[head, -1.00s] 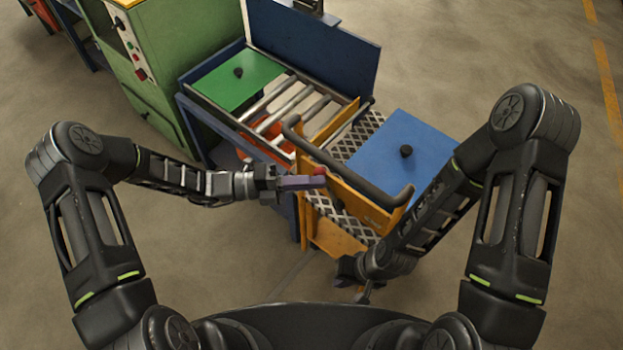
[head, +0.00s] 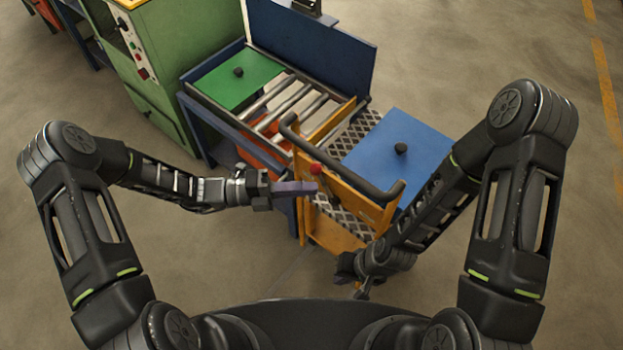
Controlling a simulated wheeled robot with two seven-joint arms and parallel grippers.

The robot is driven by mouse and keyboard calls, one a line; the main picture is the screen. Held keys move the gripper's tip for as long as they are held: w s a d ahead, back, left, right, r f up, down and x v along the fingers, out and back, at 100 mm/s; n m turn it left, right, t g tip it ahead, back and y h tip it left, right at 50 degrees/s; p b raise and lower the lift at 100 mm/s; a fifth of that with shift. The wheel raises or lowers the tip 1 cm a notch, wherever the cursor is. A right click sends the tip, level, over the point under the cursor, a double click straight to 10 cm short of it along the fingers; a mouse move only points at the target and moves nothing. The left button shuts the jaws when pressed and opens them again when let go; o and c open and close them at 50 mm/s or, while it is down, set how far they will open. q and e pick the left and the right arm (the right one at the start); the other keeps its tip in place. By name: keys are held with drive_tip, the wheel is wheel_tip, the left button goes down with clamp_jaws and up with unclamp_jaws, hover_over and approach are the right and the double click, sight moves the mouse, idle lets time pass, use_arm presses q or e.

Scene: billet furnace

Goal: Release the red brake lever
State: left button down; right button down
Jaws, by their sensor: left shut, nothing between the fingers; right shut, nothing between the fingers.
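The red brake lever shows as a red knob (head: 315,169) on a short dark stem, at the left part of the orange cart's (head: 335,233) near side, below the black handle bar. My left gripper (head: 314,187) is shut and empty, with its purple-grey fingers pointing right. Its tips are just below the red knob in the picture; I cannot tell whether they touch the lever. My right gripper (head: 361,293) is shut and empty, low at the cart's near right corner, pointing down.
The cart's black handle bar (head: 340,165) runs above the lever. A blue plate (head: 392,150) with a black knob lies on the cart's mesh deck. Behind left stand a roller table with a green plate (head: 232,82) and a green machine (head: 165,60). Floor in front is clear.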

use_arm(q)
drive_tip(key=s+a+f+b, duration=0.1)
drive_tip(key=a+f+b, duration=0.1)
drive_tip(key=a+f, duration=0.2)
drive_tip(key=a, duration=0.3)
idle(0.5)
drive_tip(key=s+a+f+m+g+y, duration=0.1)
drive_tip(key=s+f+m+y, duration=0.35)
drive_tip(key=f+m, duration=0.35)
drive_tip(key=s+a+f+m+y, duration=0.2)
drive_tip(key=s+f+m+y, duration=0.25)
drive_tip(key=m, duration=0.55)
drive_tip(key=s+a+f+m+g+y, duration=0.1)
drive_tip(key=s+f+m+y, duration=0.3)
drive_tip(key=f+m, duration=0.5)
drive_tip(key=d+r+m+t+y, duration=0.1)
drive_tip(key=d+r+m, duration=0.4)
drive_tip(key=m, duration=0.3)
drive_tip(key=shift+s+t, duration=0.3)
drive_tip(key=shift+s, duration=0.15)
